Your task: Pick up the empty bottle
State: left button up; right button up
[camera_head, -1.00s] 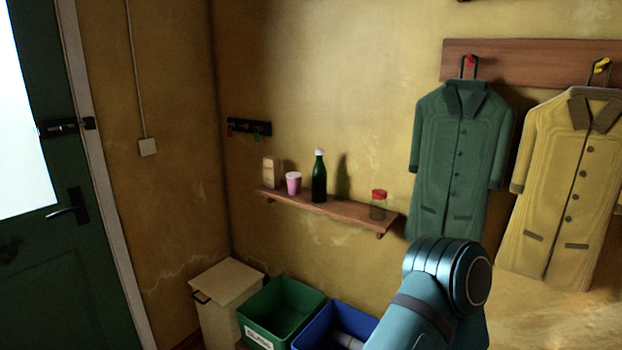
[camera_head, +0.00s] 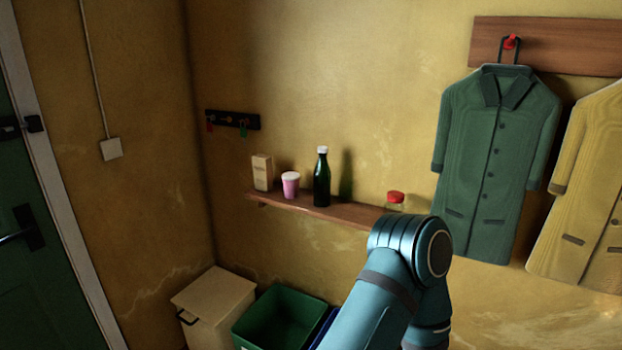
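A dark green bottle (camera_head: 322,180) with a white cap stands upright on a wooden wall shelf (camera_head: 330,213). I cannot tell from here whether it is empty. A pink cup (camera_head: 291,187) with a pale lid stands just left of it. Part of my own teal arm shows at the lower middle right, in front of the shelf's right end and apart from the bottle in the picture. Neither of my grippers is in view.
A beige carton (camera_head: 262,173) and a red-lidded jar (camera_head: 395,199) share the shelf. Below stand a cream lidded bin (camera_head: 213,301), a green crate (camera_head: 281,318) and a mostly hidden blue crate (camera_head: 325,328). Coats hang at right; a key rack (camera_head: 232,119) hangs at left.

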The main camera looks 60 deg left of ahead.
aim_at(321, 175)
jog(key=j, duration=0.75)
jog(key=k+j, duration=0.1)
jog(key=j, duration=0.65)
